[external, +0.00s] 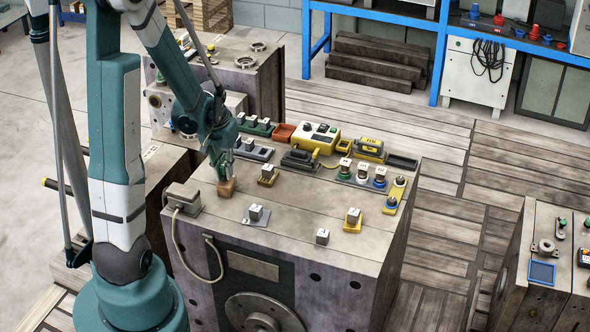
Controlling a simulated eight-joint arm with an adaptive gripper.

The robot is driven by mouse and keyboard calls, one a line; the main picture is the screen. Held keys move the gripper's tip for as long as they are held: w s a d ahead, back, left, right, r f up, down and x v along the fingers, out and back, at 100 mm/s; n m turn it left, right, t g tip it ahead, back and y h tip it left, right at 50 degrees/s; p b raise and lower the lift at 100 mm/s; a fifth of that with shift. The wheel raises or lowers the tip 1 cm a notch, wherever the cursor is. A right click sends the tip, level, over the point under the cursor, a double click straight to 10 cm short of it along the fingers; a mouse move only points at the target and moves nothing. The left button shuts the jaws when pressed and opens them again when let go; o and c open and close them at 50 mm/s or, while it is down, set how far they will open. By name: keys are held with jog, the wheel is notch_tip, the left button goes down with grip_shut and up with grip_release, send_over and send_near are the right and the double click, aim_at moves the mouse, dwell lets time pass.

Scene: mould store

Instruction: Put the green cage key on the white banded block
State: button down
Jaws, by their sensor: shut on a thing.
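My gripper (223,178) points down over the left part of the machine top, shut on a small brown wooden-looking block (227,188) at its fingertips. The block is at or just above the surface; which I cannot tell. A small round piece with a green collar (345,171) stands at the left of a row on a grey plate; it may be the green cage key. A grey block on a pale plate (256,213) stands near the front edge. A bare pale block (322,237) stands to its right. Which one is the white banded block is too small to tell.
A yellow control box (316,138), trays and a green rack (256,127) fill the back. A grey cabled box (183,200) sits at the left front edge. The front middle has free room.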

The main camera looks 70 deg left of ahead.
aim_at(224, 167)
jog(key=shift+f, duration=0.15)
jog(key=c, duration=2.5)
grip_release()
jog(key=shift+s+d+r+p, duration=0.2)
jog(key=shift+r+p, duration=0.3)
jog(key=shift+r, duration=1.55)
jog(key=shift+s+d+r+p, duration=0.25)
jog(key=shift+r+p, duration=0.2)
jog(key=shift+r, duration=1.55)
jog(key=shift+s+d+r+p, duration=0.2)
jog(key=shift+r+p, duration=0.3)
jog(key=shift+r, duration=1.55)
jog(key=shift+w+d, duration=0.1)
